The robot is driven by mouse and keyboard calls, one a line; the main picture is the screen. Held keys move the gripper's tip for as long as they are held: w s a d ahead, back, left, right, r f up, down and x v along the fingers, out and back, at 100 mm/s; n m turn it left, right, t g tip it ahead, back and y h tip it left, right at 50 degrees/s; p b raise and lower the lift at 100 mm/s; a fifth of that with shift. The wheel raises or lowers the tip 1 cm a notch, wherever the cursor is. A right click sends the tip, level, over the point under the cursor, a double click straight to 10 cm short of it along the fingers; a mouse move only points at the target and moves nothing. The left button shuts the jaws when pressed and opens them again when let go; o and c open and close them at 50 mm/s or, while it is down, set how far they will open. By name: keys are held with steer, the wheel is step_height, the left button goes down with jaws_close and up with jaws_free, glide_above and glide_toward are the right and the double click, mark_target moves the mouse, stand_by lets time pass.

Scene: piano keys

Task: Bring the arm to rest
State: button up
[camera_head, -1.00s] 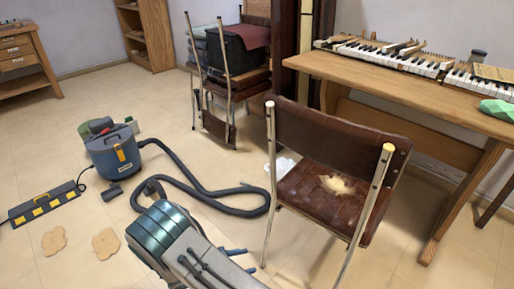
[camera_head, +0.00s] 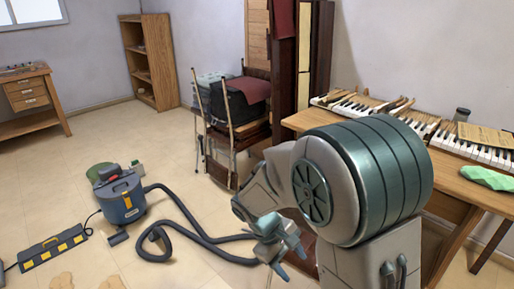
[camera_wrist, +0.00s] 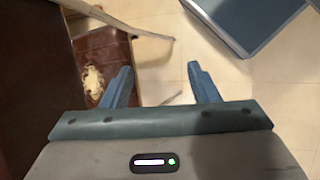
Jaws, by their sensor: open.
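My gripper (camera_head: 285,250) hangs at the end of my folded arm, in the lower middle of the head view, in front of the wooden table. Its blue fingers are apart with nothing between them. In the wrist view my gripper (camera_wrist: 160,85) also shows open and empty, pointing down over the pale tiled floor. The brown chair seat (camera_wrist: 92,75) with its torn, pale patch lies to the left of the fingers in the wrist view. In the head view most of that chair is hidden behind my arm.
A wooden table (camera_head: 455,180) with piano keys (camera_head: 360,104) and a green cloth (camera_head: 487,178) stands at right. A blue vacuum (camera_head: 121,196) with a black hose (camera_head: 190,222) and a yellow-black box (camera_head: 53,246) lie on the floor at left. Stacked chairs (camera_head: 235,135) stand behind.

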steer(key=s+d+r+m+t+y+p, duration=0.1)
steer(key=s+d+r+m+y+p, duration=0.1)
steer(key=r, duration=0.6)
steer(key=s+d+r+m+t+y+p, duration=0.1)
steer(key=s+d+r+m+p, duration=0.1)
steer(key=s+r+m+p, duration=0.2)
steer(key=s+d+r+m+t+y+p, duration=0.2)
steer(key=s+r+p, duration=0.2)
steer(key=r, duration=0.9)
steer(key=p, duration=0.2)
steer(key=shift+d+m+y+p, duration=0.25)
steer(key=shift+m+y+p, duration=0.05)
steer(key=shift+m+p, duration=0.1)
steer(key=shift+s+r, duration=0.2)
steer(key=shift+s, duration=0.05)
steer(key=shift+c, duration=2)
steer(key=shift+a, duration=0.15)
